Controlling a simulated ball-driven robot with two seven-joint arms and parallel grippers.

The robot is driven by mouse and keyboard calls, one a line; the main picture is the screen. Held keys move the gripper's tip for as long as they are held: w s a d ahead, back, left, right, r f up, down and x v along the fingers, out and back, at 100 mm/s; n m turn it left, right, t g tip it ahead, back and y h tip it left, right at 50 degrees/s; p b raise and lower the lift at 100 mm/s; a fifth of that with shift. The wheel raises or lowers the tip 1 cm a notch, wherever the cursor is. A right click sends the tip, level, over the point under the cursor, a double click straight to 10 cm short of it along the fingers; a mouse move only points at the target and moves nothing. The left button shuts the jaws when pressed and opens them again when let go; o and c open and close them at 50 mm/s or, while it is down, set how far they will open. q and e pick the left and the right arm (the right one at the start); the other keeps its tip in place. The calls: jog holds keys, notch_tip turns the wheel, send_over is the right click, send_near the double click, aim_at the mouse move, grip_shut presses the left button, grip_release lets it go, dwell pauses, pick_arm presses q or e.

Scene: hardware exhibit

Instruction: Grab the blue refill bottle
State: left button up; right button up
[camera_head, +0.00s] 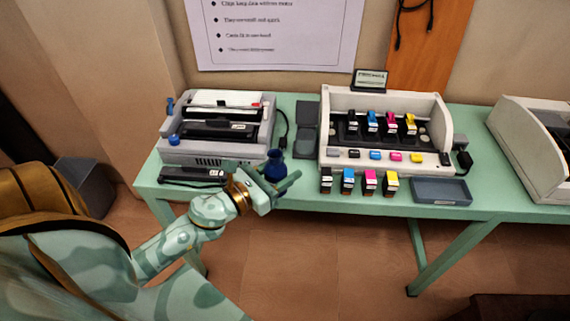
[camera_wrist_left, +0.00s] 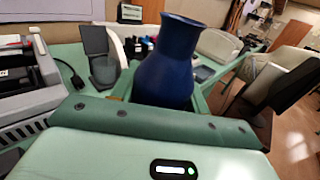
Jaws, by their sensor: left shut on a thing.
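The blue refill bottle (camera_head: 274,163) is dark blue with a rounded body and a narrower neck. It is upright at the front edge of the green table, right of the grey printer. My left gripper (camera_head: 282,183) is shut on the bottle, with its fingers around the lower body. In the left wrist view the bottle (camera_wrist_left: 169,66) stands between the fingers, and its base is hidden by the gripper's body. I cannot tell whether its base touches the table. My right gripper is not in view.
A grey printer (camera_head: 216,130) stands left on the green table (camera_head: 306,198). An open white printer (camera_head: 385,157) with several coloured cartridges stands to the right, with more cartridges in front. A dark tray (camera_head: 441,191) lies by the front edge. A wall poster hangs behind.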

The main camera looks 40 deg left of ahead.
pick_arm(q)
jog(key=shift+s+d+r, duration=0.1)
jog(key=shift+s+r, duration=0.1)
jog(key=shift+s, duration=0.15)
dwell(0.4)
